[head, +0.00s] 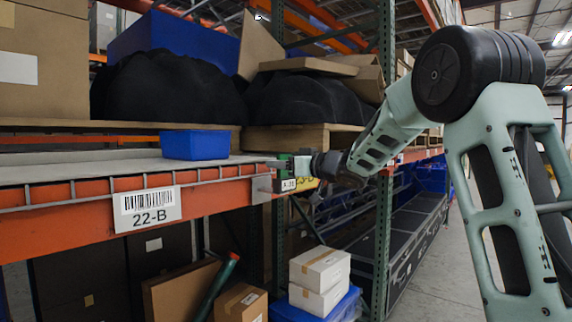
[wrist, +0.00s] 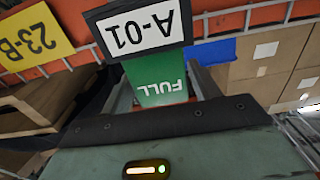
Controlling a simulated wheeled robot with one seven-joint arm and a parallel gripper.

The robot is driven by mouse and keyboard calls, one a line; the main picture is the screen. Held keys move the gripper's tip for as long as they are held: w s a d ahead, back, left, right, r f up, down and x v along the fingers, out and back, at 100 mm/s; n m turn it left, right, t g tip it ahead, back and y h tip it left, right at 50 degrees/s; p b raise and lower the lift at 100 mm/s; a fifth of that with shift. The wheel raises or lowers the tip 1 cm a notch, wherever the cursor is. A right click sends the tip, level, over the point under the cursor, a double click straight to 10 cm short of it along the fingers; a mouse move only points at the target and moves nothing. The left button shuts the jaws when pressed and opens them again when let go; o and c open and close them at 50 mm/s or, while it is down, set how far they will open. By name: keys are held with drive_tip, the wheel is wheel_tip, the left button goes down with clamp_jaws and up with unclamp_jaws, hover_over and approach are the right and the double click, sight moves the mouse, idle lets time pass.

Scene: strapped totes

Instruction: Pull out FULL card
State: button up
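The FULL card (wrist: 160,80) is green with white lettering and appears upside down in the wrist view. It is at the white A-01 label (wrist: 138,30) on the shelf edge; this label also shows in the head view (head: 289,184). My gripper (wrist: 161,72) reaches the shelf edge, its fingers wide apart with one on each side of the card. Whether the fingertips touch the card's edges is not clear. In the head view, my gripper (head: 300,165) meets the green card at the shelf's right end, which partly hides it.
A blue bin (head: 195,145) stands on the shelf above the 22-B sign (head: 147,209). A green rack post (head: 384,200) rises behind my arm. White boxes (head: 319,270) are stacked below.

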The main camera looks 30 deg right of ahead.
drive_tip(key=c, duration=0.7)
drive_tip(key=shift+r+p, duration=2.4)
drive_tip(key=shift+r, duration=0.15)
drive_tip(key=v, duration=1)
drive_tip(key=shift+f, duration=0.1)
